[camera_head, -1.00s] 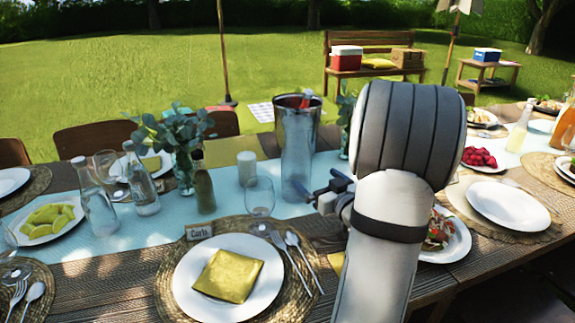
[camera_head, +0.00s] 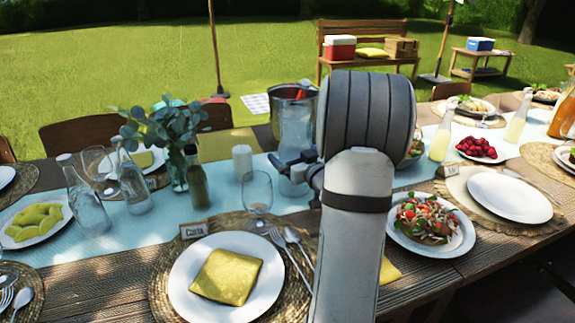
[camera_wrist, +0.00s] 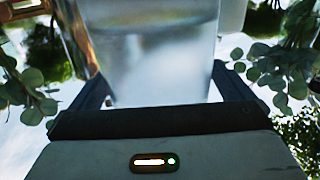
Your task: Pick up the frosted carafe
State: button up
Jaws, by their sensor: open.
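The frosted carafe (camera_head: 294,130) stands upright on the pale blue runner, in front of the metal bucket. My arm covers part of its right side in the head view. My gripper (camera_head: 284,168) is at the carafe's lower part, coming from the right. In the wrist view the carafe (camera_wrist: 160,65) fills the space between my two open fingers (camera_wrist: 165,88), with one finger on each side. A small gap seems to show beside it; contact cannot be told.
A metal bucket (camera_head: 279,92) stands close behind the carafe. A white candle (camera_head: 242,162), a dark green bottle (camera_head: 196,180) and a eucalyptus vase (camera_head: 178,170) stand to the left. A wine glass (camera_head: 258,192) stands in front, near a plate (camera_head: 183,292).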

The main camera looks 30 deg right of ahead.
jog(key=c, duration=1.6)
jog(key=shift+r, duration=0.1)
